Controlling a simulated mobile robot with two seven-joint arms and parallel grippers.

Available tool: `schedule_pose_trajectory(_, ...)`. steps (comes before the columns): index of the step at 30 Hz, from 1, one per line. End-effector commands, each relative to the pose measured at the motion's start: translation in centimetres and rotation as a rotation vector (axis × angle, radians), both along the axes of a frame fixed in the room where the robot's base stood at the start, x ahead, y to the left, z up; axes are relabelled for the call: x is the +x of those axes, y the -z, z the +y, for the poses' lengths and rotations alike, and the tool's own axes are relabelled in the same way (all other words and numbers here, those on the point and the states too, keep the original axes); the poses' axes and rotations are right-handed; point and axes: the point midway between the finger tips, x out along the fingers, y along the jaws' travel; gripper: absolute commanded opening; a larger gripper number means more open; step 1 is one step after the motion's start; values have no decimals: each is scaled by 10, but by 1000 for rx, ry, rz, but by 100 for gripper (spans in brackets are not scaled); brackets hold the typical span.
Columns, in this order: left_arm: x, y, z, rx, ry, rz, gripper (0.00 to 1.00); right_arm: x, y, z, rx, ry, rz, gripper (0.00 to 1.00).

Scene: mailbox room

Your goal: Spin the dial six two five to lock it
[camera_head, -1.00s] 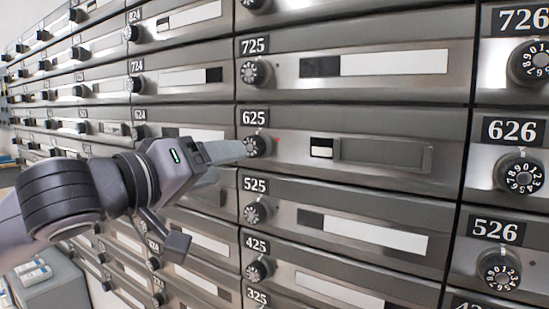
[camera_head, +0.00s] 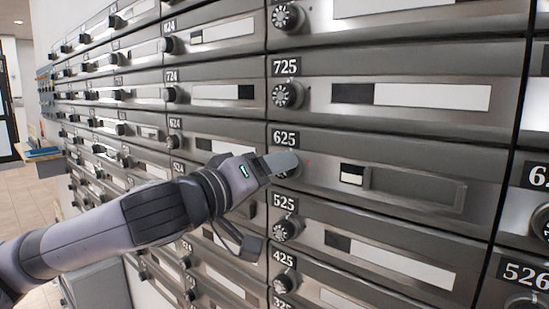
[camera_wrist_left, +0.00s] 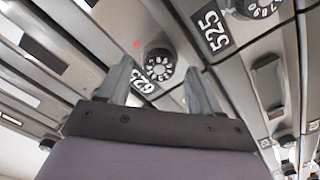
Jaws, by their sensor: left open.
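The 625 dial is a black knob with white numbers beside the label 625 (camera_head: 284,138). In the head view my left gripper (camera_head: 281,163) covers most of it. In the left wrist view the dial (camera_wrist_left: 158,66) shows whole, between the two grey fingers of my open left gripper (camera_wrist_left: 158,72), with a visible gap on each side. A small red light (camera_wrist_left: 136,43) glows beside the dial. The 625 door (camera_head: 410,187) is shut flush, with a small black and white card at its slot's left end. I cannot read the dial's setting. My right gripper is out of view.
The 725 dial (camera_head: 288,95) is directly above and the 525 dial (camera_head: 287,230) directly below, close to my gripper. More mailbox rows fill the wall. A grey box (camera_head: 98,286) stands low at the left, with open floor beyond.

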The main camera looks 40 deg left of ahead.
Motion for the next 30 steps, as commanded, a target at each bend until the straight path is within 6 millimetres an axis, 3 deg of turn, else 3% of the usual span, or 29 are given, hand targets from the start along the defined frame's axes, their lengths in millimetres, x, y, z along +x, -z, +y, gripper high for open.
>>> schedule_pose_trajectory(6, 12, 1, -2, 1, 2, -1, 65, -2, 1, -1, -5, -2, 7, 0)
schedule_pose_trajectory(14, 13, 1, -2, 2, 1, 0, 65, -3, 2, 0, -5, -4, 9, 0)
schedule_pose_trajectory(19, 13, 1, -2, 2, 1, -1, 13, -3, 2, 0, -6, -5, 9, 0)
schedule_pose_trajectory(20, 13, 1, -2, 2, 1, -1, 9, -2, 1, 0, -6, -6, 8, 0)
schedule_pose_trajectory(30, 12, 0, -1, 40, 1, -4, 9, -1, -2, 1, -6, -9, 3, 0)
